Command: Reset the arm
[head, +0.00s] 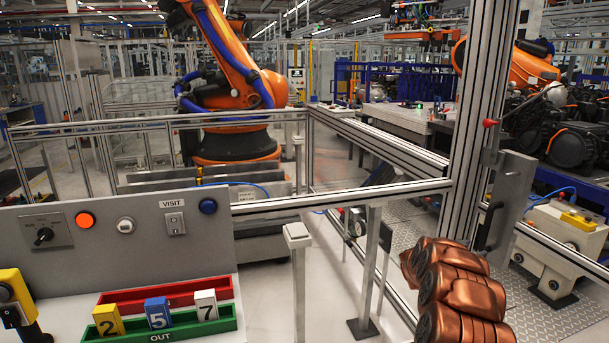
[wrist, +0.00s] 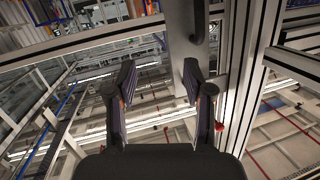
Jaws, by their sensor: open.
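My gripper (wrist: 158,82) shows in the wrist view with its two dark fingers apart and nothing between them. A grey plate with a handle (wrist: 188,35) is beyond the fingertips at the top; I cannot tell how far off it is. My copper-coloured arm (head: 460,291) shows at the lower right of the head view, folded in front of the fence. My gripper itself cannot be made out in the head view.
A grey control panel (head: 120,215) with buttons stands at the left. Below it are a red tray (head: 122,308) and a green tray (head: 228,326) with number blocks. Metal fence rails (head: 400,192) and a tall post (head: 470,120) stand close to my arm. An orange robot (head: 235,75) is behind.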

